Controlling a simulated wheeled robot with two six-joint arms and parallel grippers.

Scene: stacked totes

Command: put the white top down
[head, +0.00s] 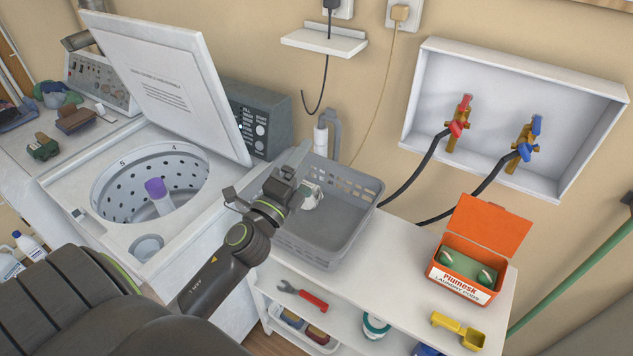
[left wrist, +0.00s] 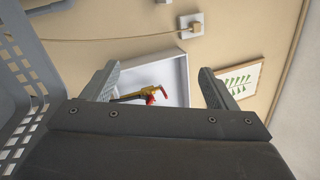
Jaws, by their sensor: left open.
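The white top (head: 160,82) is the flat lid of the top-loading washer (head: 70,185). It stands raised, tilted back at the rear of the machine, with small print on its face. My left gripper (head: 302,172) is over the grey basket, right of the washer and apart from the lid. In the left wrist view its two fingers (left wrist: 158,86) are spread with nothing between them. The lid is out of the wrist view. My right gripper is not seen.
The grey basket (head: 350,185) stands on a white shelf unit (head: 390,270) beside the washer. An orange box (head: 470,265) and a yellow scoop (head: 458,332) are to its right. A recessed wall box (head: 490,85) holds red and blue taps. A control panel (head: 262,122) stands behind the lid.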

